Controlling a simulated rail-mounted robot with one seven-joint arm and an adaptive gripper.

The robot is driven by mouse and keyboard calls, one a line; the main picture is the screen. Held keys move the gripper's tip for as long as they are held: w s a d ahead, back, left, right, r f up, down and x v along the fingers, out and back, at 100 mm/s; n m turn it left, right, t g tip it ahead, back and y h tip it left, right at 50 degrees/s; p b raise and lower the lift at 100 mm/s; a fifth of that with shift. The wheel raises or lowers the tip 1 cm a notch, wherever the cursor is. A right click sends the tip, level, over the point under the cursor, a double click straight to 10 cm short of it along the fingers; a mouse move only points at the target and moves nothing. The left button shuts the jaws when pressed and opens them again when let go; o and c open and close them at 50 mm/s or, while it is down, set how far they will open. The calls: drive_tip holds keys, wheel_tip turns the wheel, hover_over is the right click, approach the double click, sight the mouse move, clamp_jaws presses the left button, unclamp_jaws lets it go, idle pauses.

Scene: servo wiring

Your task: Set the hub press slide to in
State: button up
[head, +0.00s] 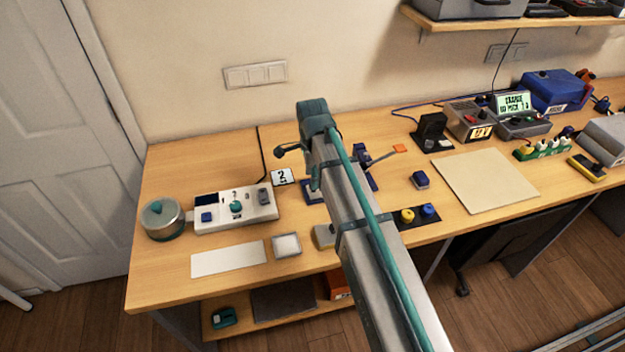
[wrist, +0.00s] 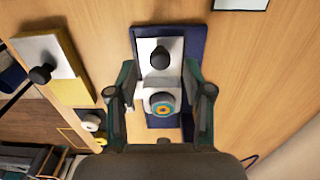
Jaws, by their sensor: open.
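A blue fixture, which looks like the hub press (wrist: 196,45), lies below my gripper in the wrist view. It carries a pale plate with a black knob (wrist: 160,58) and a round grey part with a blue and orange centre (wrist: 162,104). My gripper (wrist: 160,100) is open, with one finger on each side of the round part. I cannot tell whether the fingers touch anything, or which position the slide is in. In the head view my arm covers most of the fixture; blue parts of it (head: 310,190) show beside the arm.
A white and yellow block with a black knob (wrist: 42,74) stands left in the wrist view, near the table edge. A card marked 2 (head: 283,177), a control box (head: 235,212) and a pot (head: 162,220) stand left. A beige mat (head: 485,182) lies right.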

drive_tip(key=shift+f+p, duration=0.3)
drive_tip(key=shift+f, duration=1.25)
clamp_jaws()
